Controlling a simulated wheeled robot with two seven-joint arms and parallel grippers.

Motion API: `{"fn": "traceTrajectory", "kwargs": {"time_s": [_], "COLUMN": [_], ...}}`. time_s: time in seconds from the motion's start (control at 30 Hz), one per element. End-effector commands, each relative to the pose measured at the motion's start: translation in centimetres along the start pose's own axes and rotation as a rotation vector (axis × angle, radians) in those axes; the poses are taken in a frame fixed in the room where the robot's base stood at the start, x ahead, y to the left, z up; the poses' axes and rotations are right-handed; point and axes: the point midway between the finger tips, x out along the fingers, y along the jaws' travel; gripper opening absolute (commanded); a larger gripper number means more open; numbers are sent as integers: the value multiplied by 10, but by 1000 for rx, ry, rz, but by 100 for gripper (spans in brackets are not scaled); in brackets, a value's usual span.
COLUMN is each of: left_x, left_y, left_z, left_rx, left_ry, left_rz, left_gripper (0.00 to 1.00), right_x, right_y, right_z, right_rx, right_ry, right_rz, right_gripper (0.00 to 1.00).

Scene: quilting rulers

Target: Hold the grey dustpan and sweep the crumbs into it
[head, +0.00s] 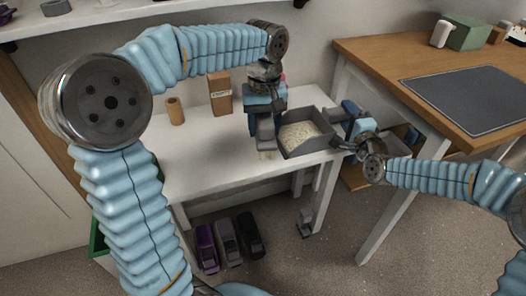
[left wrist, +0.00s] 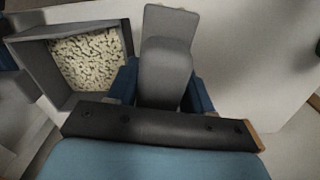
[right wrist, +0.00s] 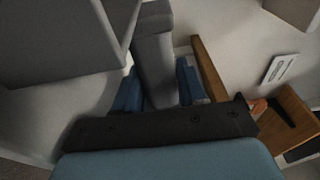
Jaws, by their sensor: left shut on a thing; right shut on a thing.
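The grey dustpan (head: 318,117) sits at the right end of the white table, with a heap of pale crumbs (head: 299,133) inside it. The crumbs also show in the left wrist view (left wrist: 88,60). My right gripper (head: 349,126) is shut on the dustpan's grey handle (right wrist: 155,55), to the right of the pan. My left gripper (head: 265,108) is shut on a grey brush (head: 265,132), held upright just left of the pan; it also shows in the left wrist view (left wrist: 165,70). Pale bits show at the brush's lower end; I cannot tell bristles from crumbs.
A brown box (head: 220,94) and a tan cylinder (head: 176,111) stand at the back of the white table (head: 205,150). Its left part is clear. A wooden table (head: 385,65) with a dark mat (head: 468,98) stands to the right. Purple, grey and black items (head: 228,240) lie underneath.

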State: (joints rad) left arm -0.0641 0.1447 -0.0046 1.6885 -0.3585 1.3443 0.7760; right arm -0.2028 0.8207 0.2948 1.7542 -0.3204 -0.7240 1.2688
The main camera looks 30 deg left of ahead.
Motion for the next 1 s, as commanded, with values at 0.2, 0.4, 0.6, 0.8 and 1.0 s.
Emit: {"fn": "traceTrajectory", "kwargs": {"time_s": [0.2,0.4,0.6,0.8,1.0], "left_x": [0,0,0,0,0], "left_y": [0,0,0,0,0], "left_z": [0,0,0,0,0], "left_rx": [0,0,0,0,0], "left_ry": [0,0,0,0,0], "left_rz": [0,0,0,0,0], "left_gripper": [8,8,8,8,8], "right_x": [0,0,-10,-51,-95], "right_y": [1,0,0,0,1], "right_z": [-1,0,-1,-2,-1], "right_rx": [0,0,1,0,0], "right_ry": [1,1,1,3,2], "right_rz": [2,1,1,3,3], "right_gripper": [69,70,70,70,70]}}
